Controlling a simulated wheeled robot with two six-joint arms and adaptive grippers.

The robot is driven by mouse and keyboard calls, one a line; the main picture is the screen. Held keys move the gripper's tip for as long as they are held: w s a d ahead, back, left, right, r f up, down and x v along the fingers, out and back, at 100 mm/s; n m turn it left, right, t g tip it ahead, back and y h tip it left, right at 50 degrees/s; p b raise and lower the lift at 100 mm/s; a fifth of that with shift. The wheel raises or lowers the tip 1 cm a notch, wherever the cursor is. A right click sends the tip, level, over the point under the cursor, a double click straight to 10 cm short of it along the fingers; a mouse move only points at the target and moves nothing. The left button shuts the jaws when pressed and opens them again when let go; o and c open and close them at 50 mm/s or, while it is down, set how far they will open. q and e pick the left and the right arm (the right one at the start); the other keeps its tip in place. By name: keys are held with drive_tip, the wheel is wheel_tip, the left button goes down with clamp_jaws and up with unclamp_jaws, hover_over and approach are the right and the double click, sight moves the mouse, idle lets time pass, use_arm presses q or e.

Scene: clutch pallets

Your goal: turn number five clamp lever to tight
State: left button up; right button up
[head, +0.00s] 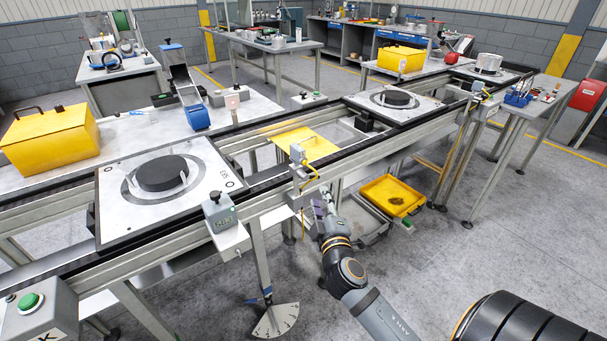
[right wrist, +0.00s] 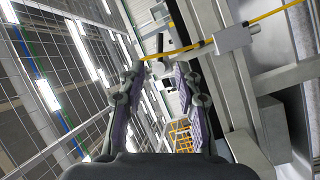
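A lever with a blue handle (head: 259,299) hangs on a post below the front of the conveyor in the head view. It lies over a white fan-shaped plate (head: 276,321) with dark marks. I cannot read a number on it, so I cannot tell whether it is the number five clamp lever. My right gripper (head: 323,205) is beside the conveyor's front rail, up and right of this lever and apart from it. In the right wrist view its two fingers (right wrist: 160,75) stand apart with nothing clearly held between them. My left gripper is not in view.
The conveyor rail (head: 262,206) carries pallets with black discs (head: 160,173). A grey sensor box (head: 297,153) with a yellow cable (right wrist: 270,18) is close to my right gripper. A yellow tray (head: 392,196) is under the conveyor.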

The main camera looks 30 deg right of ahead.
sight(314, 178)
drive_tip(key=p+x, duration=0.2)
drive_tip(key=x, duration=0.8)
drive_tip(key=shift+w+d, duration=0.1)
drive_tip(key=shift+d, duration=0.05)
clamp_jaws()
